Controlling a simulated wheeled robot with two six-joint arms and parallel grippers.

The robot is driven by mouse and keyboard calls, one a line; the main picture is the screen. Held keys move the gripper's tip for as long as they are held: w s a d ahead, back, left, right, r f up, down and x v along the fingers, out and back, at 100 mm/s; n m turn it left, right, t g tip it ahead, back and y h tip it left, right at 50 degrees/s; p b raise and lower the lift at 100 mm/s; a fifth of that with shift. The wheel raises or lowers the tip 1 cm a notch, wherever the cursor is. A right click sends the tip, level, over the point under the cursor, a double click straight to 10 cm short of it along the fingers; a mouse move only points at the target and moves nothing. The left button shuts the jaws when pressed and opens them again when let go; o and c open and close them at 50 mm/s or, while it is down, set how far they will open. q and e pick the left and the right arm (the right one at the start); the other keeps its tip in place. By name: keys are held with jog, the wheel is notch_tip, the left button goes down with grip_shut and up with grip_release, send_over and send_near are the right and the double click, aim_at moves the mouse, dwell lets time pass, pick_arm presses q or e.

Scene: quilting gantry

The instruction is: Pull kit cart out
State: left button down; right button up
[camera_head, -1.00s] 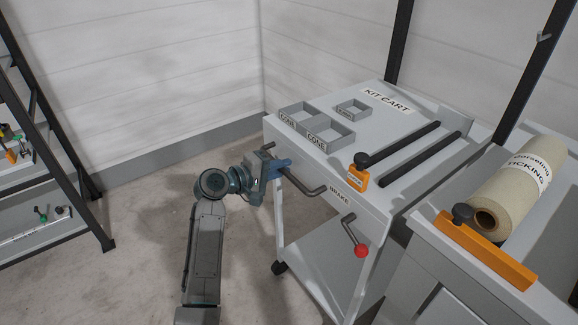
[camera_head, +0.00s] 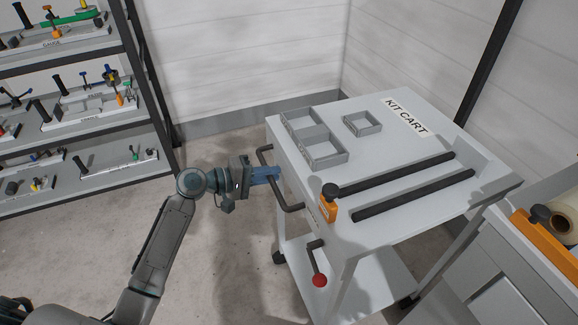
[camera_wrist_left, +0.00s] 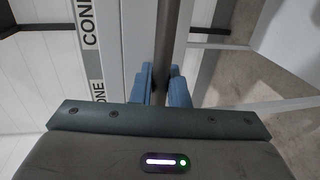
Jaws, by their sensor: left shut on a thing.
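The kit cart (camera_head: 375,222) is a white-grey cart with a label on its top, standing right of centre in the head view. Its dark bar handle (camera_head: 290,207) runs along its left side. My left gripper (camera_head: 272,174) is shut on that handle near its far part. In the left wrist view the bar (camera_wrist_left: 164,50) passes between the blue fingers (camera_wrist_left: 166,85). A brake lever with a red knob (camera_head: 319,280) hangs below the handle's near end. My right gripper is not in view.
A shelf rack (camera_head: 150,90) stands at the left. A grey cabinet (camera_head: 500,275) is close on the right. Floor (camera_head: 225,250) left of the cart is clear.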

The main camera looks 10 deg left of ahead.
pick_arm(q)
jog(key=shift+s+a+f, duration=0.1)
jog(key=shift+s+a, duration=0.6)
jog(key=shift+a, duration=0.25)
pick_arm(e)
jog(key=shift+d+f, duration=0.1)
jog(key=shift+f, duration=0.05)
pick_arm(q)
jog(key=c, duration=1.5)
grip_release()
jog(key=shift+a, duration=0.1)
jog(key=shift+s+a, duration=0.1)
jog(key=shift+a, duration=0.05)
